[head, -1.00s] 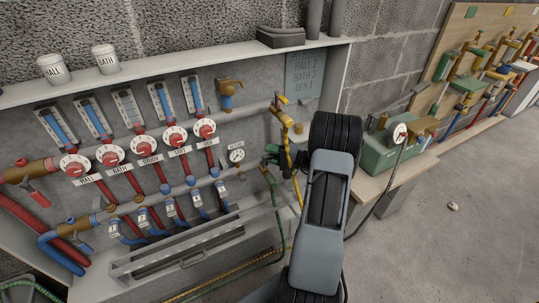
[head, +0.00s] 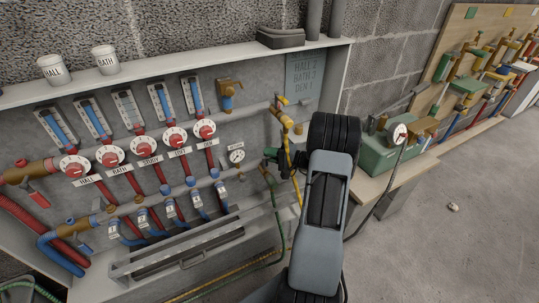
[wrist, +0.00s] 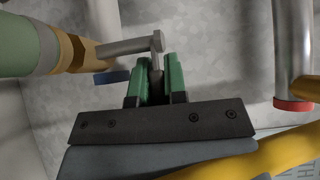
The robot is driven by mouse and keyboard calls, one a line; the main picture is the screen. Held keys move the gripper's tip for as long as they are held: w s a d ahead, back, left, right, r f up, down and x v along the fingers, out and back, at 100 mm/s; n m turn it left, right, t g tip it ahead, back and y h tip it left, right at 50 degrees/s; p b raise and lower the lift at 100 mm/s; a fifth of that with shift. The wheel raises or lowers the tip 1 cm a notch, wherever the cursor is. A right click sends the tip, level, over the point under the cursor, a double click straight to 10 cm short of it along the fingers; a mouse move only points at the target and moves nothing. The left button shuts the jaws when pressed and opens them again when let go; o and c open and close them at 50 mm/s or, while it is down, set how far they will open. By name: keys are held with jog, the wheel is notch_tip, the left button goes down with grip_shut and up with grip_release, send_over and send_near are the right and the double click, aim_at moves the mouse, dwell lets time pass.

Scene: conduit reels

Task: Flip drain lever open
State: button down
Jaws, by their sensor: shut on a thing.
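In the wrist view, a grey metal lever (wrist: 128,47) sticks out to the right from a brass valve body (wrist: 78,52) with a green band. It ends in a crosswise end piece at my fingertips. My gripper (wrist: 157,64) has green fingers, shut on the grey lever part between them.
A yellow hose (head: 286,155) hangs close beside my gripper. A gauge (head: 237,156) is just left of it. A pipe with a red end (wrist: 293,104) is at right in the wrist view. A green pump box (head: 380,150) stands right of my arm.

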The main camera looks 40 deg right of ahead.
jog(key=shift+f, duration=0.1)
jog(key=m+t+h+b, duration=0.1)
jog(key=h, duration=0.1)
jog(key=s+m+t+h+b, duration=0.1)
jog(key=m+h+b, duration=0.1)
jog(key=shift+f+t+h, duration=0.1)
jog(key=shift+t+h, duration=0.2)
jog(key=shift+s+m+t+h+b, duration=0.2)
jog(key=shift+m+h+b, duration=0.4)
jog(key=shift+h, duration=0.25)
jog(key=shift+s+m+t+h+b, duration=0.2)
jog(key=shift+m+h+b, duration=0.25)
jog(key=shift+m+h, duration=0.35)
jog(key=shift+h, duration=0.35)
jog(key=c, duration=1.2)
grip_release()
jog(key=shift+o, duration=0.2)
jog(key=shift+r, duration=0.2)
jog(key=s+d+p, duration=0.1)
jog(key=s, duration=1.2)
jog(key=shift+s+d, duration=0.3)
jog(key=shift+s, duration=0.05)
jog(key=shift+o, duration=0.2)
